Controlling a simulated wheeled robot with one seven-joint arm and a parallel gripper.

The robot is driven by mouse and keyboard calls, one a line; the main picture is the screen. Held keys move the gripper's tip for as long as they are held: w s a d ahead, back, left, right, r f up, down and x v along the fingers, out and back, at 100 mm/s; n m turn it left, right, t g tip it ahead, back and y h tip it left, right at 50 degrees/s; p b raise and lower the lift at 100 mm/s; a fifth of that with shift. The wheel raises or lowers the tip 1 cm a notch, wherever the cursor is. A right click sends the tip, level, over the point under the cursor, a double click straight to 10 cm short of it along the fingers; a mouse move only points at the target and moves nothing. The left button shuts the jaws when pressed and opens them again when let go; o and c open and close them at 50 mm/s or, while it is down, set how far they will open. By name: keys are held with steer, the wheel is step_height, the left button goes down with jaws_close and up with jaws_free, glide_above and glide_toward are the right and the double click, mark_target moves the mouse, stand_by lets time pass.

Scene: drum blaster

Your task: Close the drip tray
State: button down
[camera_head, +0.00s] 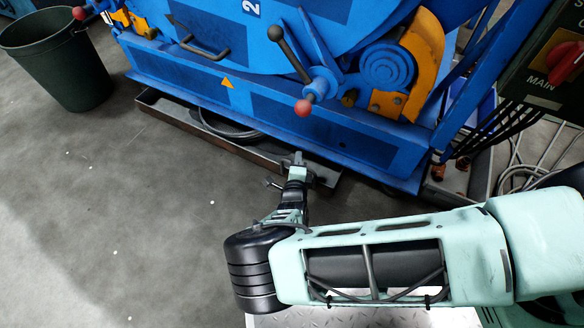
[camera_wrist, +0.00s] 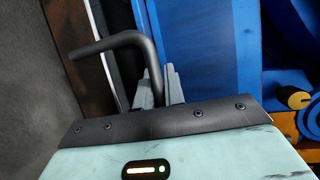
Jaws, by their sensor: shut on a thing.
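The drip tray (camera_head: 215,140) is a long, shallow, dark metal tray low under the front of the blue machine. Its front part sticks out beyond the machine base, and a coiled hose shows inside it. In the wrist view its brownish wall (camera_wrist: 76,45) runs along the upper left. A dark bent bar handle (camera_wrist: 112,41) runs down between my fingers. My gripper (camera_wrist: 160,90) is shut on this handle; it also shows in the head view (camera_head: 297,162) at the tray's right front. The exact finger contact is partly hidden by the gripper body.
The blue machine (camera_head: 270,112) stands over the tray, with red-knobbed levers (camera_head: 303,107) above. A dark green bin (camera_head: 62,60) stands at upper left. Cables (camera_head: 520,170) and a control box (camera_head: 550,65) are at right. The grey floor (camera_head: 120,210) left of my arm is clear.

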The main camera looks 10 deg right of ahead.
steer(key=shift+w+d, duration=1.45)
steer(key=shift+w, duration=0.25)
steer(key=c, duration=1.5)
jaws_free()
steer(key=p+v, duration=0.6)
steer(key=v, duration=1.1)
steer(key=shift+s, duration=0.2)
